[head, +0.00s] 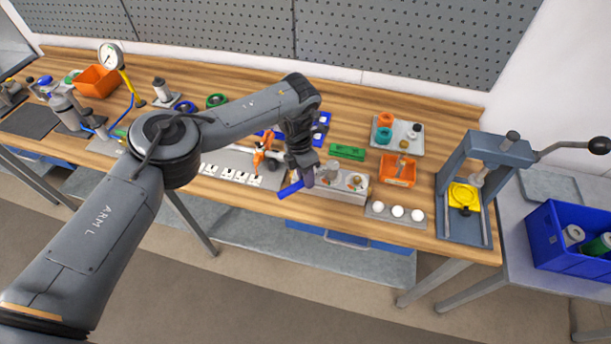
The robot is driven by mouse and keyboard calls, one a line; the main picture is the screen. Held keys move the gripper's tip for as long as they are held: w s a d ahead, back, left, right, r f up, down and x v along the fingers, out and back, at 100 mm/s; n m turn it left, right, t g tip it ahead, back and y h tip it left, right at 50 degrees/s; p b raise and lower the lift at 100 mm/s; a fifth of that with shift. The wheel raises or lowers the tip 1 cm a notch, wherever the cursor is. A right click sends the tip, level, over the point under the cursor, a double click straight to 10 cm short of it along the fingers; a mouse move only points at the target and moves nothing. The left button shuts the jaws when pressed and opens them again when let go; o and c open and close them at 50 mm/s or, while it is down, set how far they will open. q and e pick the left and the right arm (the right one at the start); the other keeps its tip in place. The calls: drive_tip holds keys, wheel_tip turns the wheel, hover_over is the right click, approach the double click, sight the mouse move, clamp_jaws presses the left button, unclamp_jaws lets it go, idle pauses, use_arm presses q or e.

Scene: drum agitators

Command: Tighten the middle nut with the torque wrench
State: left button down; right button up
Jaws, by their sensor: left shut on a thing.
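My left gripper (306,178) reaches over the front of the workbench and points down. It is shut on a tool with a blue handle (290,189), which looks like the torque wrench. The handle sticks out to the lower left, near the bench's front edge. A pale metal block (345,190) with small round fittings on top, which may be the nuts, lies just right of the gripper. The gripper hides part of the block, and I cannot tell which nut is the middle one or whether the tool touches any. My right gripper is out of view.
An orange tool (265,152) stands left of the gripper. A green box (347,152), an orange bin (397,170) and a tray with white balls (397,212) lie to the right. A grey press (480,185) stands at the bench's right end.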

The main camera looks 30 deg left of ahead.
use_arm(q)
drive_tip(key=shift+r, duration=0.2)
idle(0.3)
drive_tip(key=shift+r+p, duration=0.4)
drive_tip(key=shift+p, duration=0.2)
idle(0.5)
idle(0.4)
drive_tip(key=shift+r, duration=0.2)
drive_tip(key=shift+d+p+v, duration=0.25)
drive_tip(key=shift+p+v, duration=1)
drive_tip(key=shift+v, duration=0.05)
drive_tip(key=shift+s+r, duration=0.1)
